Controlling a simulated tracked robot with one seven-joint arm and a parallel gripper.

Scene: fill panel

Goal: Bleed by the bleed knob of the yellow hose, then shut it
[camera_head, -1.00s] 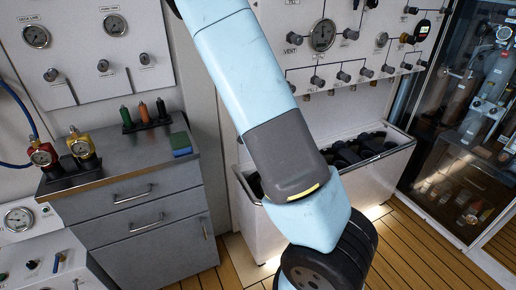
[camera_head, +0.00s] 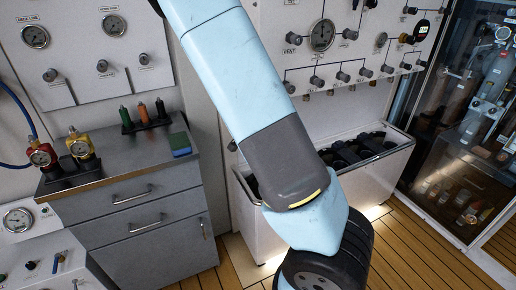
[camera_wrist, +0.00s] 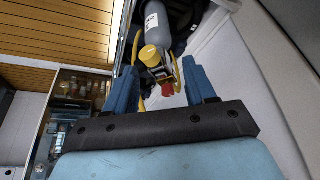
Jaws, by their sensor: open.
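In the wrist view, my gripper (camera_wrist: 160,66) is open, with its two blue fingers apart and nothing held between them. A thin yellow hose (camera_wrist: 179,72) curves between and behind the fingers. Near it are a round yellow cap or knob (camera_wrist: 150,55) and a small red part (camera_wrist: 168,91), both seen between the fingers. I cannot tell which part is the bleed knob. A grey cylinder (camera_wrist: 157,20) with a white label lies just beyond the yellow part. The head view shows my arm but not my gripper, and the yellow hose is not visible there.
A white bin (camera_head: 377,185) holding dark cylinders stands below the fill panel (camera_head: 318,70) with its gauges and valves. A grey drawer cabinet (camera_head: 135,205) at left carries red (camera_head: 42,156) and yellow (camera_head: 80,147) gauge fittings. A glass-fronted case (camera_head: 455,140) stands at right.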

